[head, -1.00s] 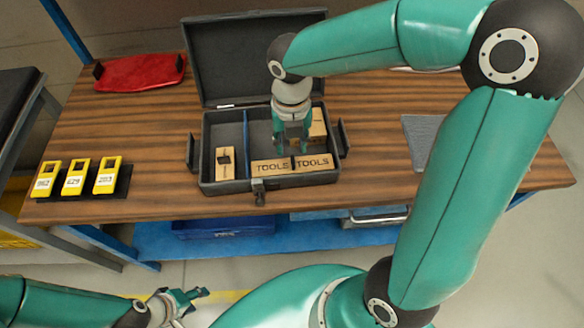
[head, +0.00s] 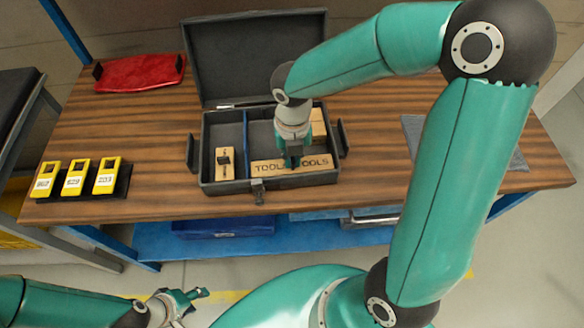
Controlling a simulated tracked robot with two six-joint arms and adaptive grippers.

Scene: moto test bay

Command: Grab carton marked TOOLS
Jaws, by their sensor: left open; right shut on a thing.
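The open dark toolbox (head: 222,187) stands on the wooden bench. Light-wood cartons with TOOLS lettering (head: 268,168) lie along the front of its right compartment; the lettering shows twice, side by side. My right gripper (head: 292,161) is down in the box, shut on a TOOLS carton at the middle of that row. It covers part of the lettering, and I cannot tell which of the two labels it grips. My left gripper (head: 186,298) is open and empty, low in front of the bench.
Another carton (head: 318,122) lies behind, in the right compartment. A carton with a dark mark (head: 225,155) is in the left compartment, past a divider. Yellow numbered devices (head: 75,177) stand at the left. A red item (head: 140,72) lies at the back left; a grey mat (head: 412,130) lies right.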

